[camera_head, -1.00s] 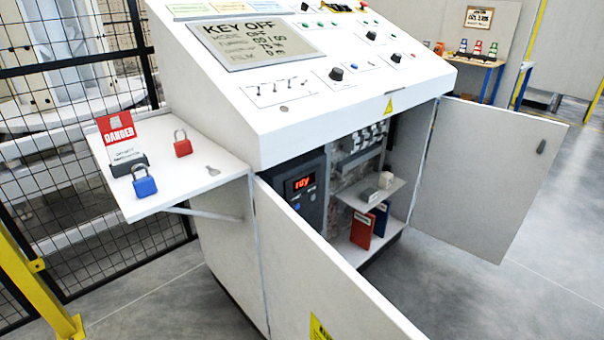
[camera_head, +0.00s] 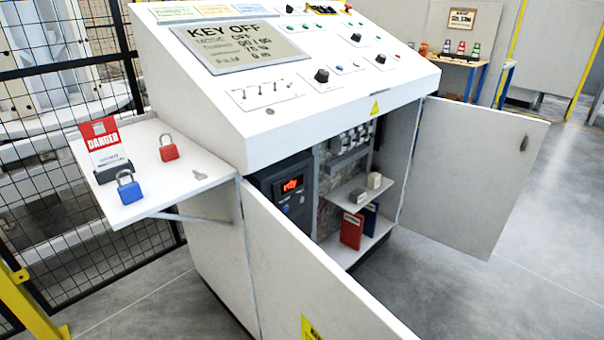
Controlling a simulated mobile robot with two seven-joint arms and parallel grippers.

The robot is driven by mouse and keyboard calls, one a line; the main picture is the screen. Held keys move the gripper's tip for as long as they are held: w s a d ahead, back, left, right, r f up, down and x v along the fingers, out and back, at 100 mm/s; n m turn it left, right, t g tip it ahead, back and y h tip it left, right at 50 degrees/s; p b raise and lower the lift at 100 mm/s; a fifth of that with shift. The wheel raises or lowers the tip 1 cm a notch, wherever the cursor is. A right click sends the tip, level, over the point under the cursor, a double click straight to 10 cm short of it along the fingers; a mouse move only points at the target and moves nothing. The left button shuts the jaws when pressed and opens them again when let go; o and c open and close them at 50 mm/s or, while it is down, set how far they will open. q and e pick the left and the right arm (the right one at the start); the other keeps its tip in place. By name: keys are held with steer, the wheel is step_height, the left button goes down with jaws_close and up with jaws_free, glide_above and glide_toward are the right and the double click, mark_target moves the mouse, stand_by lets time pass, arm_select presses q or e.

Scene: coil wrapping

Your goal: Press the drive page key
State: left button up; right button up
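The drive (camera_head: 287,196) is a dark unit inside the open cabinet under the console, at its left side. Its small display (camera_head: 292,184) glows red and reads "rdy". Small keys (camera_head: 286,209) sit below the display, one of them blue; their labels are too small to read, so I cannot tell which is the page key. The open left door partly hides the drive's lower part. Neither of my grippers is in view.
The left cabinet door (camera_head: 310,275) swings out toward me, and the right door (camera_head: 475,170) stands open. A side shelf (camera_head: 150,200) holds a red padlock (camera_head: 169,152), a blue padlock (camera_head: 130,189), a danger tag (camera_head: 104,146) and a key (camera_head: 200,175). The console screen (camera_head: 232,45) reads "KEY OFF".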

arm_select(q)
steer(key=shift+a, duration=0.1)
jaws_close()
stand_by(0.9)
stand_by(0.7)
